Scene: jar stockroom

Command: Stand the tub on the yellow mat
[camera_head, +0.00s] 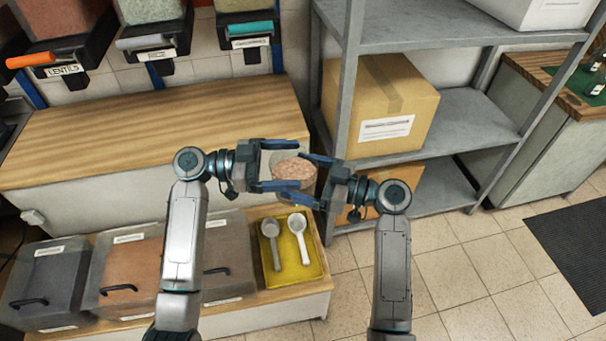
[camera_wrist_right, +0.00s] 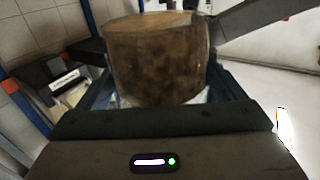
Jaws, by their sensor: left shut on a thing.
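The tub (camera_head: 293,170), clear with pinkish-brown grains inside, is held up in the air between my two grippers. My left gripper (camera_head: 291,165) is shut on it from the left. My right gripper (camera_head: 303,177) has its fingers spread around the tub from the right, and looks open. In the right wrist view the tub (camera_wrist_right: 155,65) fills the space between the fingers, with small gaps at its sides. The yellow mat (camera_head: 296,279) lies below on the low wooden shelf.
Two scoops, one grey (camera_head: 273,245) and one white (camera_head: 301,240), lie on the mat. Lidded bins (camera_head: 127,274) stand left of it. A wooden counter (camera_head: 120,130) is behind, and a grey metal rack (camera_head: 345,95) with a cardboard box (camera_head: 385,95) stands at right.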

